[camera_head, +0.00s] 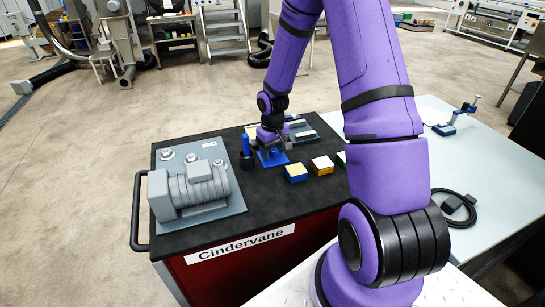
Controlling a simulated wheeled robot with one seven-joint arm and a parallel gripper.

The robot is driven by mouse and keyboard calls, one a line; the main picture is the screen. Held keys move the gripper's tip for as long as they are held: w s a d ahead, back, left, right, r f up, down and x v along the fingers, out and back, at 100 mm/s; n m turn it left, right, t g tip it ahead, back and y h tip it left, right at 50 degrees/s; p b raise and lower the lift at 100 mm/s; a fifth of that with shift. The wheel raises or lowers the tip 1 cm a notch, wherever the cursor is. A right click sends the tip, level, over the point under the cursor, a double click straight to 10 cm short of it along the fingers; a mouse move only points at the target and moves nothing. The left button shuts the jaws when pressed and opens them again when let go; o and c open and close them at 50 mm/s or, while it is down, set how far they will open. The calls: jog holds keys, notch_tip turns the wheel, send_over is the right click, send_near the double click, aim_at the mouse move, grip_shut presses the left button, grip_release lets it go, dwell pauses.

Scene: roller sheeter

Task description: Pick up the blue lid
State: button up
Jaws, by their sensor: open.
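A flat blue piece, which looks like the blue lid (273,159), lies on the black top of the cart, near its middle. My gripper (270,148) points down right over it and hides its far part. The gripper is open. The fingertips are small and dark here, and I cannot tell whether they touch the blue piece or straddle any part of it.
A blue cylinder (246,145) stands in a dark holder just left of my gripper. Small blocks, one blue and yellow (296,173) and one white and orange (322,165), sit to the right. A grey motor unit (195,187) fills the cart's left side.

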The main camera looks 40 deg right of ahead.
jog(key=shift+f, duration=0.25)
jog(key=c, duration=1)
jog(key=shift+r, duration=0.15)
